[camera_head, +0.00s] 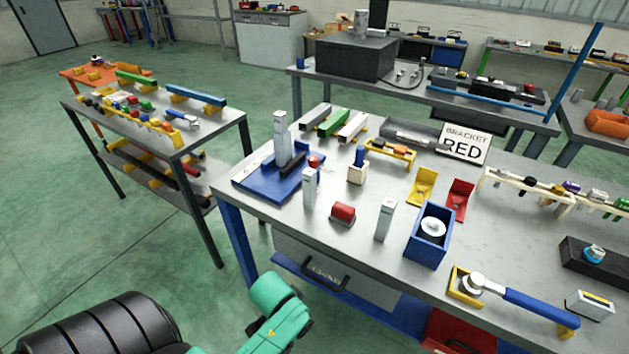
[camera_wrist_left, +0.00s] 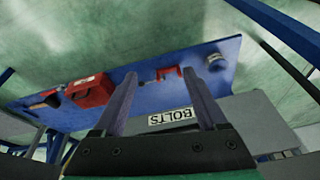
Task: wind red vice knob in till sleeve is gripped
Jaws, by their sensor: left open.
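The blue vice base (camera_head: 250,180) lies at the left end of the workbench. A tall pale metal piece (camera_head: 281,132), perhaps the sleeve, stands upright on it beside a dark jaw bar (camera_head: 291,163). I cannot tell whether the jaw touches it. A small red knob (camera_head: 314,161) shows at the vice's right side, partly behind another pale post (camera_head: 309,188). In the head view only my green arm shows, below the bench's front edge. My right gripper is not in view.
A drawer with an upside-down BOLTS label (camera_wrist_left: 173,115) and a blue lower shelf (camera_wrist_left: 135,85) with a red box (camera_wrist_left: 91,91) face the left wrist.

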